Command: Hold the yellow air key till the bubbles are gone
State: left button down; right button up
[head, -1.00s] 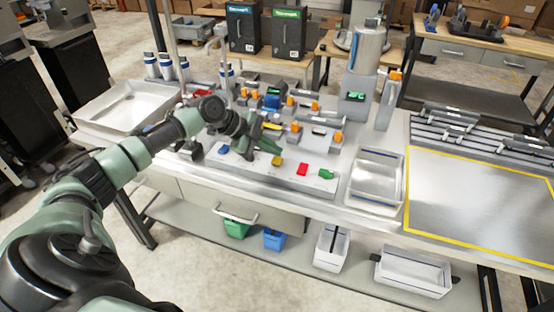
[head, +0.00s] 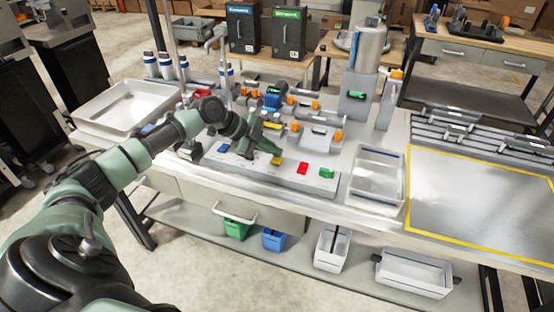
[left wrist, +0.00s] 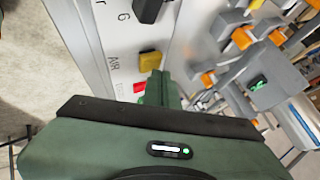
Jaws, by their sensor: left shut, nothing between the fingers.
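The yellow air key (head: 277,161) sits on the long grey key panel (head: 255,174) at the bench front. It also shows in the left wrist view (left wrist: 150,61), beside the printed word AIR. My left gripper (head: 276,152) is shut and empty, its green fingertips (left wrist: 158,76) right at the key's edge. I cannot tell whether they touch it or whether the key is pressed down. A red key (head: 302,169) and a green key (head: 326,174) lie to its right, and a blue key (head: 223,149) to its left. No bubbles can be made out. My right gripper is out of view.
Fittings with orange knobs (head: 337,135) stand behind the panel. A metal tray (head: 377,180) lies to its right, then a yellow-bordered mat (head: 480,205). A large basin (head: 126,108) is at the left. A tall metal vessel (head: 369,50) rises at the back.

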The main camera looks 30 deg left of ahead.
aim_at(273, 159)
pick_arm(q)
jog(key=shift+f+b, duration=0.6)
jog(key=shift+f, duration=0.05)
dwell(0.5)
jog(key=shift+r, duration=0.1)
dwell(1.0)
jog(key=shift+r+p, duration=0.55)
jog(key=shift+r, duration=0.4)
jog(key=shift+r, duration=0.1)
jog(key=shift+r+p, duration=1.55)
jog(key=shift+r, duration=0.9)
jog(key=shift+a+f, duration=0.1)
